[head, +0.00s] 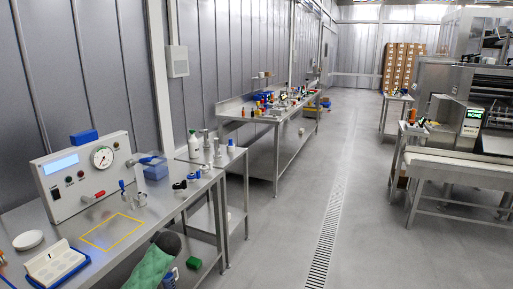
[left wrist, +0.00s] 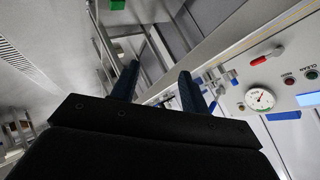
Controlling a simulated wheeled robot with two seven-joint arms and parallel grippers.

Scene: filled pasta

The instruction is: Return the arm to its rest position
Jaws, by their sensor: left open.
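My left gripper (left wrist: 157,80) shows in the left wrist view with its two dark fingers apart and nothing between them. Past the fingers, in that tilted view, are the metal bench and the control panel (left wrist: 285,75) with its gauge. My right gripper is not in view.
The near bench holds a gauge panel (head: 85,172), a white dish (head: 28,240), a blue-edged tray (head: 57,265) and a yellow outlined square (head: 112,231). A green block (head: 194,263) is low beside the bench. The floor (head: 285,225) to the right is clear.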

